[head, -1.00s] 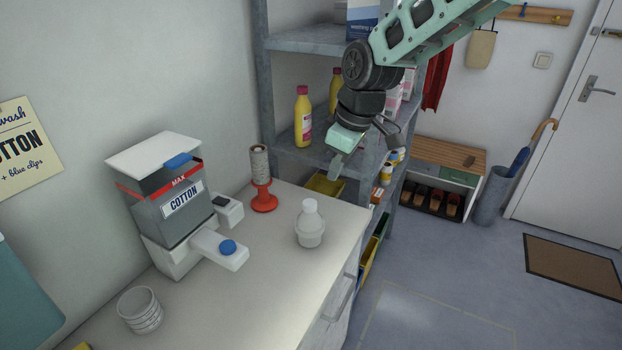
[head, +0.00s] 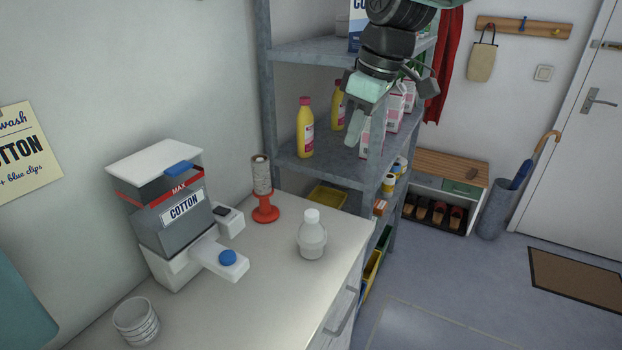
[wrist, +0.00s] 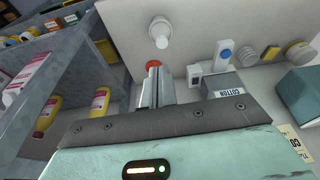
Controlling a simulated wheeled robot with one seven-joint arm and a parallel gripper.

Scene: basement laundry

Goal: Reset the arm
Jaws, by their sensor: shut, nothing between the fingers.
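My gripper (head: 352,132) hangs in the air at the top middle of the head view, in front of the metal shelf. Its fingers are together with nothing between them. In the wrist view my gripper (wrist: 155,75) also shows with its fingers pressed together, and the counter lies beyond them. The gripper is above and apart from the counter and touches nothing that I can see. Part of my arm is cut off by the top edge of the head view.
The metal shelf (head: 310,168) holds yellow bottles (head: 305,128) and cartons close to the gripper.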

